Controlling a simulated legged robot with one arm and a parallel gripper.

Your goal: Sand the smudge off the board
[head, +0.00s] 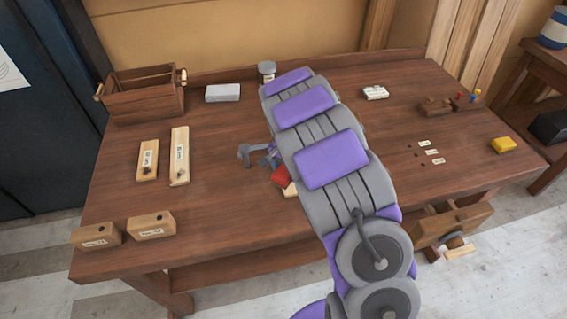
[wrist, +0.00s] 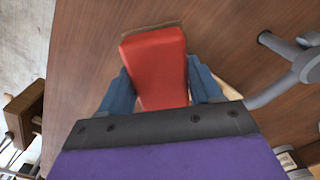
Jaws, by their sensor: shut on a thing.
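My gripper (wrist: 160,88) is shut on a red block (wrist: 155,60), with one blue finger on each side. In the head view the red block (head: 281,175) shows just left of my arm, low over the middle of the bench. A pale wooden piece (head: 290,189) shows partly beside it; my arm hides the rest. I cannot tell whether the block touches it. Two pale labelled boards, a shorter one (head: 148,152) and a longer one (head: 180,150), lie on the left of the bench. Each has a dark mark near its lower end.
A grey metal fitting (head: 247,153) stands beside my gripper. A wooden crate (head: 143,100), grey block (head: 222,93) and grey-lidded jar (head: 266,70) are at the back. Two labelled wooden blocks (head: 96,236) (head: 151,226) sit front left. A yellow block (head: 503,145) lies right. The front middle is clear.

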